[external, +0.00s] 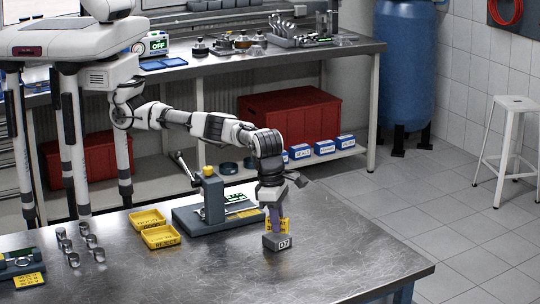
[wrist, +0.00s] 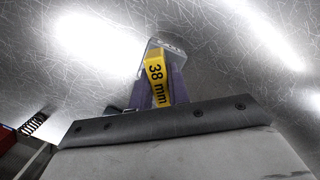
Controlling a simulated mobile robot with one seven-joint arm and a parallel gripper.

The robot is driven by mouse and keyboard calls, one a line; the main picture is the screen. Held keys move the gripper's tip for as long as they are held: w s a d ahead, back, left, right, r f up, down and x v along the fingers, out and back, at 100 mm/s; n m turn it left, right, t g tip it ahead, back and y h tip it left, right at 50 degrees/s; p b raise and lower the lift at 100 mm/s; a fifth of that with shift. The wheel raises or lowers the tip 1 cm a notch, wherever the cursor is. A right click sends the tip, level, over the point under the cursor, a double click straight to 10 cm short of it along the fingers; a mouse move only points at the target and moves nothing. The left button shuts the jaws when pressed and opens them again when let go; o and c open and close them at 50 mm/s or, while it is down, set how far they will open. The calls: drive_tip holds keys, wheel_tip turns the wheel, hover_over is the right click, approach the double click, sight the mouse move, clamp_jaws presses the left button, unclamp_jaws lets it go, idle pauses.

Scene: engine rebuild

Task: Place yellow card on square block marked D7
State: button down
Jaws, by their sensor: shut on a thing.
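The grey square block (external: 272,243) marked D7 sits on the metal table near its right side. My gripper (external: 275,222) points down just above the block and is shut on the yellow card (external: 284,225). I cannot tell whether the card touches the block's top.
Yellow trays (external: 160,236) and a grey measuring stand (external: 215,218) are to the left on the metal table (external: 330,265). Several small metal cylinders (external: 90,241) stand further left. The table in front of and right of the block is clear.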

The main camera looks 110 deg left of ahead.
drive_tip(key=shift+f, duration=0.45)
drive_tip(key=shift+f, duration=0.15)
drive_tip(key=c, duration=1.3)
unclamp_jaws()
drive_tip(key=shift+c, duration=0.2)
